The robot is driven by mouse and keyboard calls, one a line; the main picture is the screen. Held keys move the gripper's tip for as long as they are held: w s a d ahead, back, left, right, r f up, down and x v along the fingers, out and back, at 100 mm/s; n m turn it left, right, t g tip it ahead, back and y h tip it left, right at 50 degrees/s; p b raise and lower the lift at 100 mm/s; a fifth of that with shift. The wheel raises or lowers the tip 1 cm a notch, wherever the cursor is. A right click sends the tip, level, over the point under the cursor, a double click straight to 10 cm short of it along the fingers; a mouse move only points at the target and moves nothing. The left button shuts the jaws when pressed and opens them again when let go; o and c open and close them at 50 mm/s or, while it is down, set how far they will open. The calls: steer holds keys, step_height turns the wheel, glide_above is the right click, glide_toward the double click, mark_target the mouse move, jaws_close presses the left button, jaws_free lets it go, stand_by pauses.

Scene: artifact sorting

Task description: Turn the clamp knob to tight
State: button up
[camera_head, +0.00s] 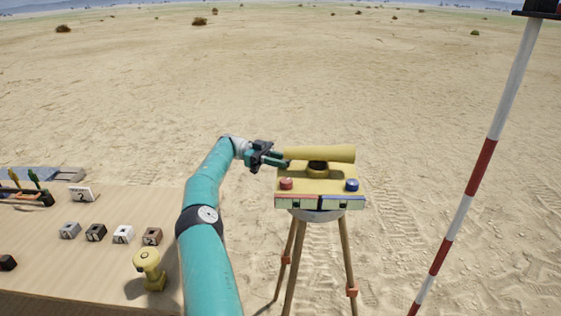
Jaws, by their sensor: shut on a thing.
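A yellow box-like instrument (320,186) stands on a tripod right of the table. A long yellow bar (328,154) lies across its top, above a round dark and yellow hub (317,169). A red knob (286,184) is at the left of its top and a blue knob (352,186) at the right. My gripper (282,161) is at the left end of the bar, with its fingers pointing right. It is shut on the bar's left end, though the exact contact is small and partly hidden. I cannot tell which part is the clamp knob or how tight it is.
A wooden table (100,210) at the left holds several small numbered blocks (96,232), a yellow knobbed object (150,268) and a rack (30,192). Tripod legs (347,260) stand below the instrument. A red and white pole (475,170) is at the right. Open sand lies behind.

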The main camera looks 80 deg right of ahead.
stand_by(0.4)
steer(key=o, duration=1)
steer(key=shift+a+n+h, duration=0.1)
steer(key=shift+n+h, duration=0.2)
steer(key=shift+h, duration=0.3)
steer(key=n+h, duration=0.1)
steer(key=h, duration=0.1)
steer(key=n+h, duration=0.3)
steer(key=h, duration=0.2)
steer(key=shift+a+n, duration=0.3)
steer(key=shift+a, duration=0.05)
steer(key=n+t+h, duration=0.1)
steer(key=n+h, duration=0.1)
steer(key=h, duration=0.1)
steer(key=n+t+h, duration=0.2)
steer(key=h, duration=0.1)
steer(key=n+t+h, duration=0.1)
steer(key=n+h, duration=0.1)
steer(key=shift+s+a+h, duration=0.3)
steer(key=shift+a+h, duration=0.05)
steer(key=shift+h, duration=0.05)
steer(key=w+a+n+t+y, duration=0.2)
steer(key=w+a, duration=0.5)
steer(key=a, duration=0.6)
steer(key=w+a+n+t+y, duration=0.2)
steer(key=w+a+n+t, duration=0.3)
steer(key=a, duration=0.8)
steer(key=shift+w+a+f+n+t, duration=0.15)
steer(key=shift+w+f+n+t, duration=0.25)
steer(key=shift+w+n, duration=0.5)
